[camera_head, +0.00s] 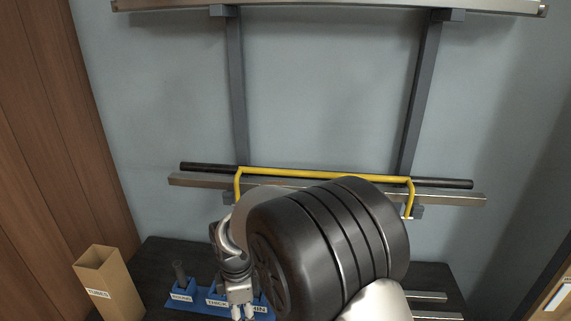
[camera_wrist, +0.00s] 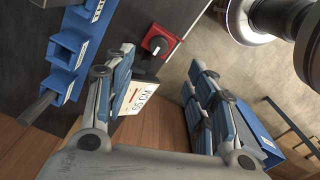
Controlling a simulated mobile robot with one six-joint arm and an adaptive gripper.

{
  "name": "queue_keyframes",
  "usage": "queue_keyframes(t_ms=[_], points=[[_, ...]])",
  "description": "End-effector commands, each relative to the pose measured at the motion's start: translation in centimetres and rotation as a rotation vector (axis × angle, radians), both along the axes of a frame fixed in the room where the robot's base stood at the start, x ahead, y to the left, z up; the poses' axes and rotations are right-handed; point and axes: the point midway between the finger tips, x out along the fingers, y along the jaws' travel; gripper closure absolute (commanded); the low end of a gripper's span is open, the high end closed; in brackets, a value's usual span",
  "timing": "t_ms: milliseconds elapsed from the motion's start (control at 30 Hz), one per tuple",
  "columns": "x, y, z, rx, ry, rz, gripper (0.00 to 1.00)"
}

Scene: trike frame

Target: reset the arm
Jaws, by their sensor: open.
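My arm is folded in front of the dark table, and its large dark ribbed joint fills the lower middle of the head view. My gripper (camera_head: 243,308) hangs beside it at the bottom of that view, near the blue holders. In the wrist view my gripper (camera_wrist: 165,68) has its two blue-padded fingers spread well apart. Nothing is held between them.
Blue holders (camera_head: 174,302) labelled ROUND, THICK and THIN stand on the dark table (camera_head: 152,256); a dark tube (camera_head: 180,272) stands in ROUND. A TUBES box (camera_head: 108,287) is at left. A yellow bar (camera_head: 290,173) and metal tubes span the rack behind.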

Motion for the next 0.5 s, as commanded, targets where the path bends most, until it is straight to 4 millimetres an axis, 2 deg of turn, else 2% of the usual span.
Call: queue_keyframes(t_ms=[133, 233, 400, 500], points=[[-0.2, -4.6, 5.9, 0.037, -0.050, -0.238, 0.49], [-1.5, -8.5, 9.9, 0.068, -0.085, -0.451, 0.49], [-5.3, -14.8, 15.1, 0.129, -0.139, -0.808, 0.49], [-8.2, -18.1, 17.1, 0.170, -0.170, -1.018, 0.49]])
